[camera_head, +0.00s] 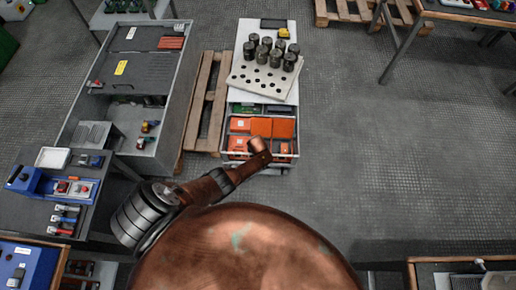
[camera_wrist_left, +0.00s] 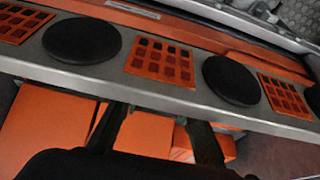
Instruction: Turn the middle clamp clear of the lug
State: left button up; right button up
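I cannot make out the middle clamp or the lug in either view. Several dark cylinders (camera_head: 267,52) stand on a pale plate with holes (camera_head: 250,78), on top of a narrow white cart. In the head view my copper arm reaches from the lower left to the cart's near end, over its orange boxes; its gripper is not clear there. In the left wrist view my left gripper (camera_wrist_left: 157,113) shows two dark fingers apart, with an orange box behind the gap and nothing visibly held. My right gripper is not in view.
Orange boxes (camera_head: 272,127) fill the cart's near end. A grey workbench (camera_head: 184,90) and a wooden pallet (camera_head: 205,105) stand to the left. In the left wrist view a grey bar (camera_wrist_left: 115,78) crosses above the fingers, with black discs (camera_wrist_left: 82,40). Floor right of the cart is clear.

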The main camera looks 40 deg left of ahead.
pick_arm(q)
jog(key=shift+s+d+r, duration=0.2)
jog(key=shift+r, duration=0.3)
jog(key=v, duration=1.1)
jog(key=shift+w, duration=0.1)
